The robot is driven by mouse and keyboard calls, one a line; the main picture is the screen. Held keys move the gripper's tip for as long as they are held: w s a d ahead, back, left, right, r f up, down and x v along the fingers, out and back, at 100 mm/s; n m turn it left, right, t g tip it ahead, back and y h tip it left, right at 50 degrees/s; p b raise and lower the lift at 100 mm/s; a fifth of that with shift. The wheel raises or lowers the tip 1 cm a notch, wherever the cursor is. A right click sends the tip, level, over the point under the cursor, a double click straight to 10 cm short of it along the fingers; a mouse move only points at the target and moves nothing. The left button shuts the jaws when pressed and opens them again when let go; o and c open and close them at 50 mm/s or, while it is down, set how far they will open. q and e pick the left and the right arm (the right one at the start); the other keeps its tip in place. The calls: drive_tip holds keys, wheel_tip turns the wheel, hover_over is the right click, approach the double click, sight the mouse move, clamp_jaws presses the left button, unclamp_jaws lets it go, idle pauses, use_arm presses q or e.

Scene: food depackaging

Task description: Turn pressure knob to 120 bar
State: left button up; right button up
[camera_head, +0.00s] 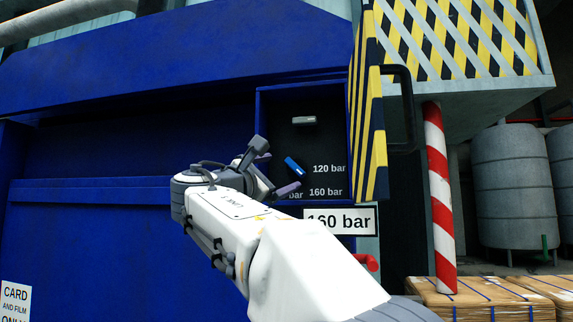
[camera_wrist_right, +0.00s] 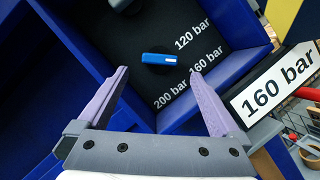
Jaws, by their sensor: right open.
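The pressure knob (camera_head: 294,167) is a blue bar on the black panel (camera_head: 335,135) inside the blue recess. It also shows in the right wrist view (camera_wrist_right: 159,59), with its pale tip toward the "160 bar" label (camera_wrist_right: 206,63). The "120 bar" label (camera_head: 329,169) is to the knob's right in the head view; "200 bar" (camera_wrist_right: 171,102) shows in the wrist view. My right gripper (camera_head: 277,172) is open in front of the knob. In the wrist view its fingers (camera_wrist_right: 158,72) lie either side of the knob, apart from it. My left gripper is not in view.
A grey piece (camera_head: 304,120) sits higher on the panel. A striped yellow-black door (camera_head: 370,120) with a black handle (camera_head: 405,110) stands open at the right. A "160 bar" sign (camera_head: 340,221) is below the recess. A red-white post (camera_head: 439,200) stands farther right.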

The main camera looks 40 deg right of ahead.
sight(293, 169)
drive_tip(key=p+x, duration=0.2)
drive_tip(key=x, duration=0.4)
drive_tip(key=shift+r+p, duration=0.1)
drive_tip(key=shift+p, duration=0.25)
drive_tip(key=shift+w+d, duration=0.25)
drive_tip(key=shift+d, duration=0.2)
drive_tip(key=c, duration=1.3)
